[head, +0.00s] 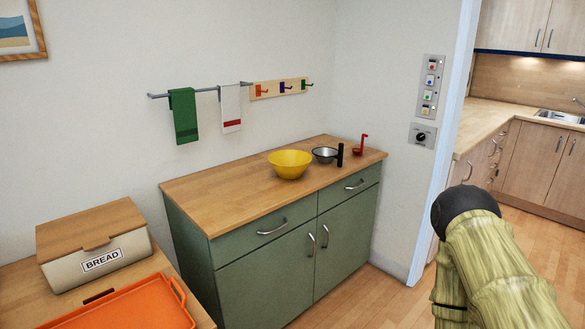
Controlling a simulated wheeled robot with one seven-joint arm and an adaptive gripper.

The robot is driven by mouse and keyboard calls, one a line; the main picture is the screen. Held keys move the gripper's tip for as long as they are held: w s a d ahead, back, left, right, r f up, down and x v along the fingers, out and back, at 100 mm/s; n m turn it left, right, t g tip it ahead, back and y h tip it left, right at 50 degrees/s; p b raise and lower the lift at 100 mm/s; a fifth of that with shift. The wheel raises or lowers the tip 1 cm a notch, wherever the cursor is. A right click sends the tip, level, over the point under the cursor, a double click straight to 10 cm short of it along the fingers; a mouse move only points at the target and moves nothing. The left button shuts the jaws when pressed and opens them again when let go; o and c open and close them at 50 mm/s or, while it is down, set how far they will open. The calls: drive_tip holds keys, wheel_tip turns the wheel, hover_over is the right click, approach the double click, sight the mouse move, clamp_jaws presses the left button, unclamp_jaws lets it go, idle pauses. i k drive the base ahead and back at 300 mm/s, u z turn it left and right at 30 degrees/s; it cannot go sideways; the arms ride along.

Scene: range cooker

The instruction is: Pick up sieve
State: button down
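The sieve looks to be the small grey metal bowl (325,154) with an upright black handle at its right side. It sits on the wooden top of the green cabinet (235,200), between a yellow bowl (290,164) on its left and a red ladle (361,147) on its right. The picture is too small to show any mesh. Part of my arm shows at the lower right, well apart from the cabinet. My gripper cannot be seen in this view.
A bread box (95,248) and an orange tray (130,307) are on a counter at the lower left. Towels hang on a wall rail (205,90), beside a hook board (279,88). The left part of the cabinet top is bare. A doorway opens at the right.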

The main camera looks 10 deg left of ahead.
sight(324, 155)
drive_tip(key=u, duration=0.05)
drive_tip(key=i, duration=2.15)
drive_tip(key=z, duration=0.2)
